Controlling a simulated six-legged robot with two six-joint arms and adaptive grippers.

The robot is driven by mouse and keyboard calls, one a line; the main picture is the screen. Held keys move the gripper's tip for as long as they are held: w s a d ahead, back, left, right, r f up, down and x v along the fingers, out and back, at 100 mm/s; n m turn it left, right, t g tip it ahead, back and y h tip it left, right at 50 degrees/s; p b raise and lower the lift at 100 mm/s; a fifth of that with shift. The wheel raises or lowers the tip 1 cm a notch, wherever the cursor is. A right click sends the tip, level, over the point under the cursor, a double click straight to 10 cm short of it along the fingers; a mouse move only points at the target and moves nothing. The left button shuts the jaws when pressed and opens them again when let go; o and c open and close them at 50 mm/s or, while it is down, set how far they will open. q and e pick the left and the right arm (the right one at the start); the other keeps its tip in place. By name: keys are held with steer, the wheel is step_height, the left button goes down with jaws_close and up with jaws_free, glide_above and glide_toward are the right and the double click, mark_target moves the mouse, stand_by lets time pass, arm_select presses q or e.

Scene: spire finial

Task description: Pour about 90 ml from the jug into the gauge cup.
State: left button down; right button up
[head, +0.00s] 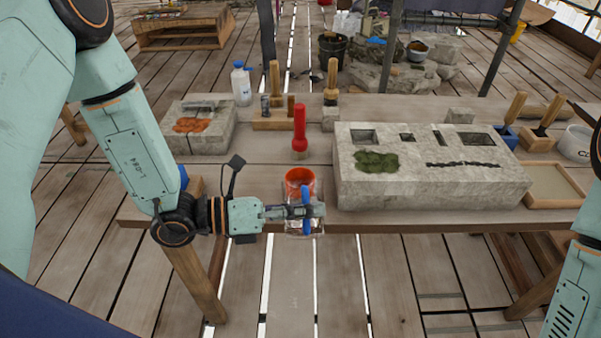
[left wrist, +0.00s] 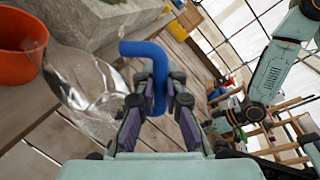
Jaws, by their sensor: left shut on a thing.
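The clear jug (head: 305,229) has a blue handle (head: 306,205). My left gripper (head: 314,211) is shut on that handle and holds the jug at the table's front edge. In the left wrist view the fingers (left wrist: 160,95) close around the handle, and the clear jug body (left wrist: 88,88) is left of them. An orange cup (head: 299,176), likely the gauge cup, stands on the table just behind the jug; it also shows in the left wrist view (left wrist: 18,48). The jug's liquid level and exact tilt are unclear. My right gripper (left wrist: 228,122) seems to show small and dark.
A grey stone block (head: 430,185) with recesses stands right of the cup. A red-handled tool (head: 300,132) stands behind the cup. A white bottle (head: 241,84) and a smaller stone (head: 196,138) are at the back left. The table (head: 258,178) is bare left of the cup.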

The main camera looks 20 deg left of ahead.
mark_target(305, 187)
arm_select(q)
steer(key=shift+r, duration=0.1)
steer(key=shift+w+a+r+p, duration=0.1)
steer(key=shift+r+p, duration=0.05)
steer(key=shift+p, duration=0.15)
steer(key=shift+w+r+n+p, duration=0.15)
steer(key=shift+r+n+p, duration=0.15)
steer(key=shift+p, duration=0.15)
steer(key=shift+w+a+r+n+p, duration=0.2)
steer(key=shift+r+n+p, duration=0.25)
steer(key=shift+p, duration=0.35)
steer(key=shift+w, duration=0.25)
steer(key=shift+g, duration=0.3)
steer(key=shift+w+a+r+n+p, duration=0.25)
steer(key=shift+w+r+n+p, duration=0.45)
steer(key=shift+p, duration=0.8)
steer(key=f+b, duration=0.1)
steer(key=b, duration=0.1)
steer(key=s+f+m+b, duration=0.1)
steer(key=b, duration=0.1)
steer(key=s+f+m+b, duration=0.1)
steer(key=b, duration=0.1)
steer(key=shift+s+d+f+m, duration=0.15)
steer(key=shift+d+f+m, duration=0.1)
steer(key=shift+d+f, duration=0.15)
steer(key=shift+r+t, duration=0.2)
steer(key=shift+t, duration=0.2)
